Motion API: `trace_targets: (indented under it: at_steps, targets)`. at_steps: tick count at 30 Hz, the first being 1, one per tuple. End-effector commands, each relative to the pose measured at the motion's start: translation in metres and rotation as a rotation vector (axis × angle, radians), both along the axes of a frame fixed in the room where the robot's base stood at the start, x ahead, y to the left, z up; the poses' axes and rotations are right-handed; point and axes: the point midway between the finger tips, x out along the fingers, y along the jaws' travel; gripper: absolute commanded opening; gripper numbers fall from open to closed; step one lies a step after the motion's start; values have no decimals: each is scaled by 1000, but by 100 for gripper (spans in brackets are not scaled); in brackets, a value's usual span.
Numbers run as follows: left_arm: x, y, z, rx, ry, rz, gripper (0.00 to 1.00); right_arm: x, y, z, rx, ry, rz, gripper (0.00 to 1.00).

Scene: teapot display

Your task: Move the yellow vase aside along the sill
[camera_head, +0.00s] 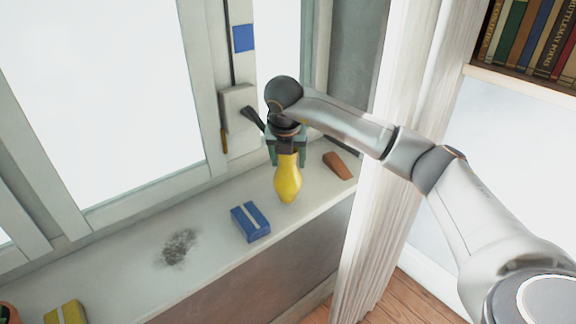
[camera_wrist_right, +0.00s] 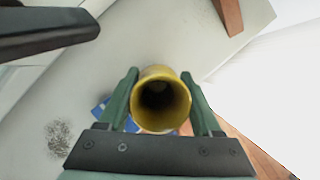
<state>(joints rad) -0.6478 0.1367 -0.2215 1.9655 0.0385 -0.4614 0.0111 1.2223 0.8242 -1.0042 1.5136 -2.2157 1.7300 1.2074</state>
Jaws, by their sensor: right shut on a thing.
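The yellow vase (camera_head: 288,180) stands upright, or nearly so, over the window sill (camera_head: 215,205), toward its right part. My right gripper (camera_head: 287,157) comes down from above and is shut on the vase's neck. In the right wrist view the round open mouth of the vase (camera_wrist_right: 161,101) sits between the two green fingers (camera_wrist_right: 165,100). I cannot tell whether the vase's base touches the sill. My left gripper is not in view.
A blue box (camera_head: 250,222) with a pale stripe lies left of the vase. A brown wedge (camera_head: 338,165) lies to its right. A dark smudge (camera_head: 178,247) and a yellow box (camera_head: 66,313) are farther left. A white curtain (camera_head: 375,220) hangs at the right.

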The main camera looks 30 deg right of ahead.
Motion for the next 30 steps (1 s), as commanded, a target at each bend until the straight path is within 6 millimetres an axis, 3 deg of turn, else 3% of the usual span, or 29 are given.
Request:
trace_targets:
  at_steps: [5, 16, 17, 24, 30]
  targets:
    - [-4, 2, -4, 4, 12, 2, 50, -1, 1, -19, -1, -1, 2, 0]
    - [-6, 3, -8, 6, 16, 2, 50, -1, 1, -24, 0, -2, 2, 0]
    - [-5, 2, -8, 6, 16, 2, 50, -1, 1, -24, 0, 0, 1, 67]
    - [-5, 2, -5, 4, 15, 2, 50, -1, 1, -23, 0, 0, 1, 94]
    - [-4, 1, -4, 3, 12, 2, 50, -1, 1, -23, 0, 0, 1, 96]
